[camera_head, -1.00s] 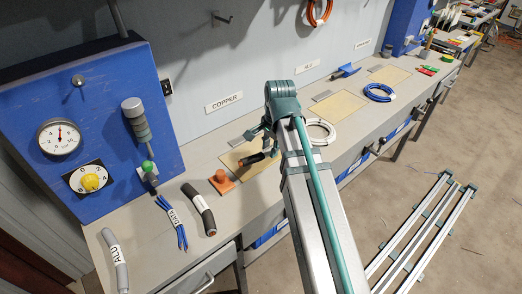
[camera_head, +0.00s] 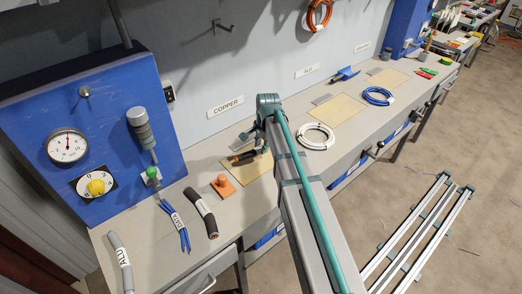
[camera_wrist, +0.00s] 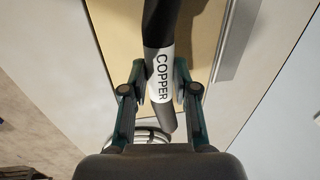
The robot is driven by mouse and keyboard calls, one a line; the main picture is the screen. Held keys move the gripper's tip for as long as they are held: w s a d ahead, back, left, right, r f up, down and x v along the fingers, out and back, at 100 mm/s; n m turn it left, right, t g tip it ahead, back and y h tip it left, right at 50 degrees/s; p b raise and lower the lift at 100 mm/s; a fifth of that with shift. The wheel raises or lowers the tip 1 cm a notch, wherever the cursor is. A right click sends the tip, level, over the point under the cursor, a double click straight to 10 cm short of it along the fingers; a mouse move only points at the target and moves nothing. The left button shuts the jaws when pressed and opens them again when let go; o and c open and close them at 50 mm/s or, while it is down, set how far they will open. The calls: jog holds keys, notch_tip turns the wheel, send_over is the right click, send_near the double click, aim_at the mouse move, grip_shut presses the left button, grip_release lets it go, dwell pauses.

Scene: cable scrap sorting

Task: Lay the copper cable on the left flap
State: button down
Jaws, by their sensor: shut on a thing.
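The copper cable is a dark, thick piece with a white COPPER label, seen close in the wrist view (camera_wrist: 162,72). My gripper (camera_wrist: 160,88) is shut on it around the label, with one finger on each side. In the head view the cable's end (camera_head: 243,157) shows beside my gripper (camera_head: 258,143), over the left flap. The left flap (camera_head: 262,165) is a beige panel in the bench below the COPPER sign, partly hidden by my arm. Its beige surface (camera_wrist: 203,30) is behind the cable in the wrist view. I cannot tell whether the cable touches it.
An orange block with a knob (camera_head: 222,186) stands left of the flap. A dark labelled cable (camera_head: 206,218), blue wires (camera_head: 184,238) and a grey ALU cable (camera_head: 119,258) lie nearer the blue panel (camera_head: 110,150). A white coil (camera_head: 316,136) lies to the right.

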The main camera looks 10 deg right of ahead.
jog(key=shift+w+f+p, duration=0.2)
jog(key=shift+f+p, duration=0.15)
jog(key=shift+f, duration=0.35)
jog(key=shift+w+f+p, duration=0.2)
jog(key=shift+f+p, duration=0.15)
jog(key=shift+f, duration=0.95)
jog(key=shift+f, duration=0.1)
jog(key=c, duration=0.9)
grip_release()
jog(key=r, duration=0.4)
jog(key=s+r+b, duration=0.1)
jog(key=r, duration=0.3)
jog(key=r+b, duration=0.1)
jog(key=r, duration=0.3)
jog(key=shift+s+d, duration=0.35)
jog(key=shift+d, duration=0.05)
jog(key=shift+s, duration=0.1)
